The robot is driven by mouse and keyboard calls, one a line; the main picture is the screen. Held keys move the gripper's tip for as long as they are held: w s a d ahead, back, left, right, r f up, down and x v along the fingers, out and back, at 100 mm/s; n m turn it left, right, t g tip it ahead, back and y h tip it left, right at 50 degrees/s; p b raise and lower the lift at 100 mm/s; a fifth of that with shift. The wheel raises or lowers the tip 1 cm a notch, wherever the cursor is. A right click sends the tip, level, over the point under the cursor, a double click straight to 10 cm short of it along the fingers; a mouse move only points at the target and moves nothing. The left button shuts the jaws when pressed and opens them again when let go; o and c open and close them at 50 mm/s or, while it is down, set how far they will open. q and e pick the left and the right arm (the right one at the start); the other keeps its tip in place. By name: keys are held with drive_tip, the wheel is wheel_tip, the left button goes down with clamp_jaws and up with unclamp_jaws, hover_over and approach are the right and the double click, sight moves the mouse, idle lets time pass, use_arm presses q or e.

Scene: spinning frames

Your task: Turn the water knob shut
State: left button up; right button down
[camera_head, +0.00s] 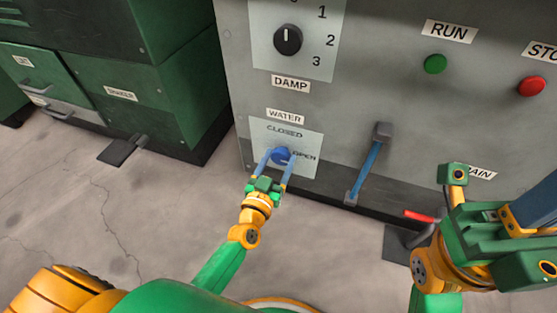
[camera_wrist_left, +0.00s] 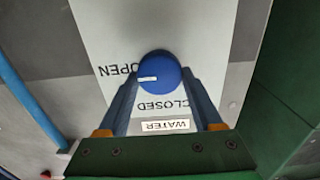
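The blue water knob (camera_head: 280,155) is on a pale plate (camera_head: 312,140) low on the grey machine's front, under the WATER label (camera_head: 285,116). In the left wrist view the knob (camera_wrist_left: 160,72) has a white mark pointing left, toward the word OPEN; CLOSED is printed between the knob and the WATER label. My left gripper (camera_head: 276,160) reaches the plate with its blue fingers apart, one on each side of the knob. I cannot tell whether they touch it. My right gripper (camera_head: 530,208) is at the right edge, partly cut off, away from the knob.
A blue-barred lever (camera_head: 366,172) stands right of the knob. Above are the DAMP dial (camera_head: 288,39), the green RUN button (camera_head: 435,64) and a red button (camera_head: 531,86). A red-handled pedal (camera_head: 418,217) is near my right arm.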

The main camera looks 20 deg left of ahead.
use_arm(q)
drive_tip(key=c, duration=0.6)
drive_tip(key=shift+c, duration=0.2)
